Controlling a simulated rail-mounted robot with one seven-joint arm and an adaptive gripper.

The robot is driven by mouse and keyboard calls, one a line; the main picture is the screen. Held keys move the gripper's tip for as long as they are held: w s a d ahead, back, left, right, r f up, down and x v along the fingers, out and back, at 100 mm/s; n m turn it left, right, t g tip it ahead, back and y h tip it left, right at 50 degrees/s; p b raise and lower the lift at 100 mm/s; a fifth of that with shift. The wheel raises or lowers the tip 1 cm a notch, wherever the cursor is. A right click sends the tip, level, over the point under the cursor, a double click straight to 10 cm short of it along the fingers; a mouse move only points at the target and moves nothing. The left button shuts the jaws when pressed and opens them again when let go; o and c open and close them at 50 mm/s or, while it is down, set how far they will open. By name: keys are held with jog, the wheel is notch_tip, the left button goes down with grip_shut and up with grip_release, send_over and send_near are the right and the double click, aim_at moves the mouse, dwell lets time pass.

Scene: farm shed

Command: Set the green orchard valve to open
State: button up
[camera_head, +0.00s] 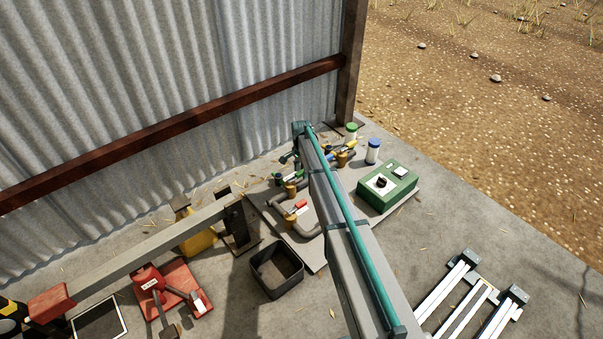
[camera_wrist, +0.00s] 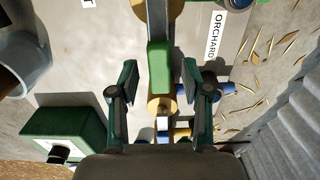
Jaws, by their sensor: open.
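The green orchard valve handle (camera_wrist: 159,66) shows in the wrist view as a green grip near a brass body (camera_wrist: 161,104). A label reading ORCHARD (camera_wrist: 215,36) lies to its right. My gripper (camera_wrist: 159,76) is open, one finger on each side of the green handle; I cannot tell whether either touches it. In the head view a green handle (camera_head: 293,175) shows left of my arm, above a brass valve body. My arm hides part of the pipework there, and the fingertips are not clear. I cannot tell the valve's setting.
A black bin (camera_head: 276,270) stands in front. The corrugated wall (camera_head: 150,80) is close behind.

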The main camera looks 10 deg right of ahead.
jog(key=shift+c, duration=0.3)
grip_shut()
